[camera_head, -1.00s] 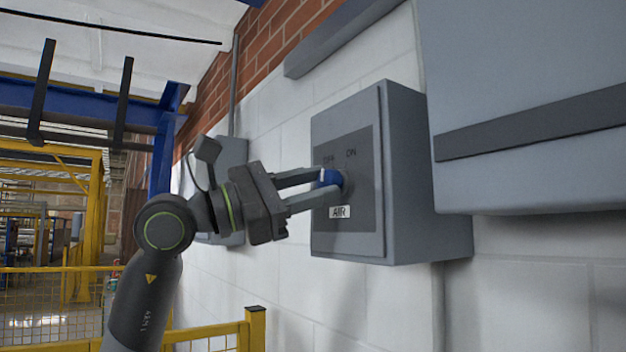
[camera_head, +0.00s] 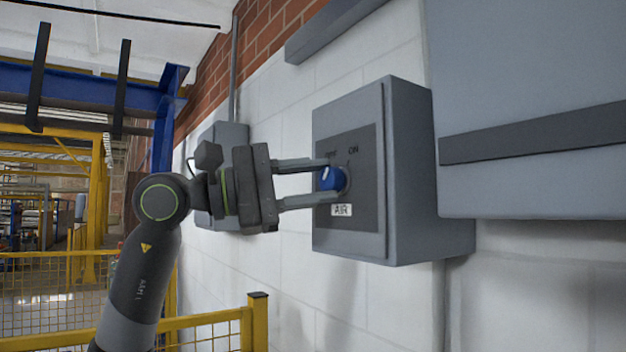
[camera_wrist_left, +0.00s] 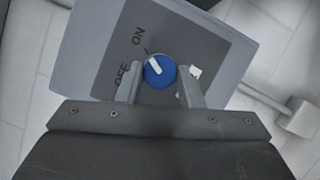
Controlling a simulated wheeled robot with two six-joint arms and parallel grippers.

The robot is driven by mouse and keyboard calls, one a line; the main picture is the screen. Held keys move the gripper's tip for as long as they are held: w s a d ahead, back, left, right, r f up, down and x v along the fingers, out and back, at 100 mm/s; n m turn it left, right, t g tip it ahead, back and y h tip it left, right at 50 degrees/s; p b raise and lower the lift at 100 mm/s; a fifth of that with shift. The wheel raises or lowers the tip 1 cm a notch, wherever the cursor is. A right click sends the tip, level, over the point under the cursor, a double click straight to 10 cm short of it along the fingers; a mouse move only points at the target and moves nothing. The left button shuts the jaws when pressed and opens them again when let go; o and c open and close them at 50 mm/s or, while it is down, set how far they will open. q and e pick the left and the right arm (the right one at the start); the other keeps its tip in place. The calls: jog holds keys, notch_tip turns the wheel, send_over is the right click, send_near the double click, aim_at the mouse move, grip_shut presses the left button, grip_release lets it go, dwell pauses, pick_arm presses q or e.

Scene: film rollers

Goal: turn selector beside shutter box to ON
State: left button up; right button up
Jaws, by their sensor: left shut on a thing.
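The selector is a round blue knob (camera_head: 331,178) with a white pointer bar, on the dark plate (camera_head: 362,205) of a grey switch box (camera_head: 408,180). The plate reads OFF at left, ON at right and AIR below. My left gripper (camera_head: 332,180) is shut on the knob, one finger above and one below. In the left wrist view the knob (camera_wrist_left: 160,71) sits between the fingertips (camera_wrist_left: 159,78). Its white bar points between OFF and ON there. A large grey box with a dark band (camera_head: 530,110), possibly the shutter box, is at right. My right gripper is not in view.
A smaller grey wall box (camera_head: 222,140) is behind my left wrist. A yellow railing (camera_head: 258,320) stands below. A grey rail (camera_head: 330,28) runs along the wall above. The white block wall below the switch box is bare.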

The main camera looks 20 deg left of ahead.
pick_arm(q)
jog(key=o, duration=1)
jog(key=shift+c, duration=0.2)
jog(key=shift+a, duration=0.1)
jog(key=shift+s+a+f+b, duration=0.15)
jog(key=shift+a+b, duration=0.1)
jog(key=shift+b, duration=0.05)
jog(key=b+v, duration=0.7)
jog(key=v, duration=0.9)
jog(key=shift+s+a+b, duration=0.25)
jog(key=shift+a+b, duration=0.05)
